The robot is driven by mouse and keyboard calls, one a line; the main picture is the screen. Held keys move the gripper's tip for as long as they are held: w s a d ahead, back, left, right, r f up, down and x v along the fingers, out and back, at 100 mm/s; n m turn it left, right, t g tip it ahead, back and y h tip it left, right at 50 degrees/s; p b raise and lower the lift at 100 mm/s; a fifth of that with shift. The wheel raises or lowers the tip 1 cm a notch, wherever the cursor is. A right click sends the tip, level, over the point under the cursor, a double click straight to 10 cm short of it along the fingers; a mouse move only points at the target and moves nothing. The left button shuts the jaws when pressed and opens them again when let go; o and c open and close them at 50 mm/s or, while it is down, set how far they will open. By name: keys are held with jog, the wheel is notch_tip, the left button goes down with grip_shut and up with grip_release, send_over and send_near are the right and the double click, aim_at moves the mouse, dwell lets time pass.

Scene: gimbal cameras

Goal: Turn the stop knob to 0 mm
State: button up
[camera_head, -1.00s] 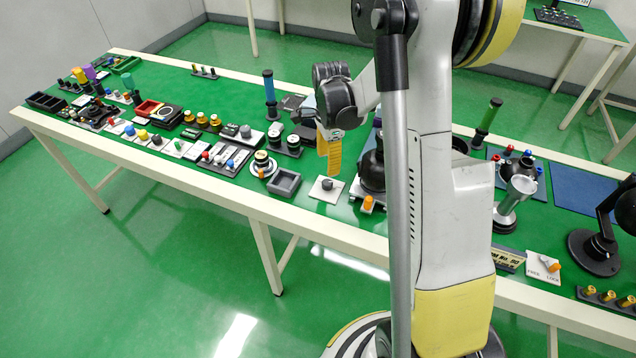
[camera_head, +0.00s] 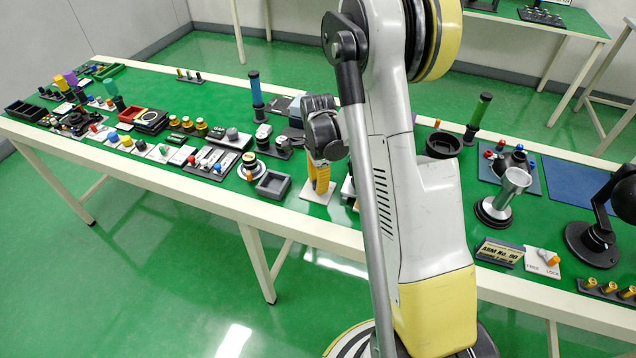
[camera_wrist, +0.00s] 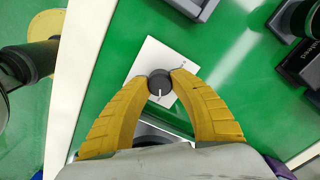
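The stop knob (camera_wrist: 159,83) is a small dark round knob with a white pointer line that points toward the bottom of the wrist view. It sits on a white square plate (camera_wrist: 152,58) with small markings too small to read. My gripper (camera_wrist: 160,79) has its two yellow fingertips on either side of the knob and appears shut on it. In the head view my gripper (camera_head: 319,188) is down at the plate (camera_head: 318,197), and its fingers hide the knob.
A grey square tray (camera_head: 273,184) lies to the left of the plate, with a round dial (camera_head: 250,166) beyond it. The table's pale front edge (camera_head: 300,225) is close.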

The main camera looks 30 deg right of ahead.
grip_shut()
jog(key=n+b, duration=0.1)
jog(key=n, duration=0.5)
jog(key=shift+n, duration=0.3)
jog(key=n, duration=0.3)
jog(key=shift+n, duration=0.3)
jog(key=n, duration=0.4)
jog(key=shift+n+b, duration=0.3)
jog(key=shift+b, duration=0.05)
jog(key=n, duration=0.4)
jog(key=shift+n, duration=2.5)
